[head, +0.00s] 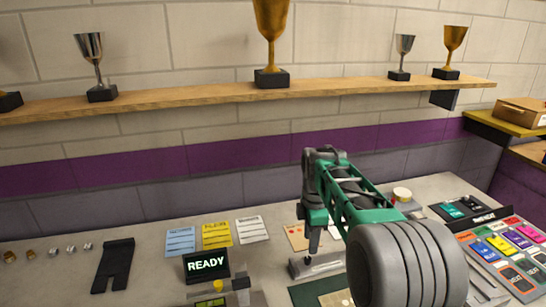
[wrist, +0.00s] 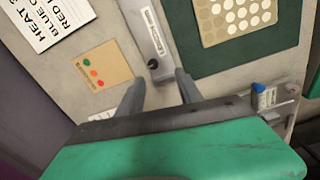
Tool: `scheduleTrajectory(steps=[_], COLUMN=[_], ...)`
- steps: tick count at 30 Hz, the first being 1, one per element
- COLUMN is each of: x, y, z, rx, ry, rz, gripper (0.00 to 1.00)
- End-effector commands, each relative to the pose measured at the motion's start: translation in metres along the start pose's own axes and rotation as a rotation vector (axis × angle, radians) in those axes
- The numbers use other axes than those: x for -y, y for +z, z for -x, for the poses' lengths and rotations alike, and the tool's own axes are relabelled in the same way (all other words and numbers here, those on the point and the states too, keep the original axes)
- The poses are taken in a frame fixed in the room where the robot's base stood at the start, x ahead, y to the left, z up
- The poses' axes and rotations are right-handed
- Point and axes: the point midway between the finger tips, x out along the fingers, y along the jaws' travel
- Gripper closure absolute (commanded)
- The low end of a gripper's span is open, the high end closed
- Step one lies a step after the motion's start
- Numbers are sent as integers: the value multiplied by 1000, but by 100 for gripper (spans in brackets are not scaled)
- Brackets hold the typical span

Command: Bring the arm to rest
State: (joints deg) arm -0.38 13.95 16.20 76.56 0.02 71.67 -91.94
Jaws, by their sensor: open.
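My gripper (head: 312,248) points down over the workbench in the head view, at the end of my green and grey arm. In the wrist view my gripper (wrist: 161,80) has its two dark fingers spread apart, with nothing held between them. A grey labelled bar (wrist: 146,32) with a dark round knob lies just beyond the fingertips. The bar (head: 318,266) also shows under my gripper in the head view. I cannot tell how high the fingertips are above it.
A card with coloured dots (wrist: 101,65) and a green mat (wrist: 205,60) flank the bar. A READY display (head: 206,264) stands left on the workbench. A coloured button panel (head: 505,250) is at the right. A wooden trophy shelf (head: 200,92) runs along the wall above.

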Motion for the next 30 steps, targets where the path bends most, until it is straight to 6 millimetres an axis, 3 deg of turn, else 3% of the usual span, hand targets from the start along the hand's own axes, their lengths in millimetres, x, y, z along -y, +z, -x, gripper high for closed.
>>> scheduleTrajectory(steps=[3, 6, 12, 15, 20, 30], x=[45, 90, 179, 211, 233, 234], y=[-2, -4, -7, -8, -9, -9], z=[27, 38, 28, 15, 2, 1], rx=[-7, -31, -121, -169, -207, -207], ry=[61, 111, 191, 210, 218, 216], rz=[-311, -613, -1197, -1415, -1576, -1585], gripper=[57, 57, 57, 57, 57, 57])
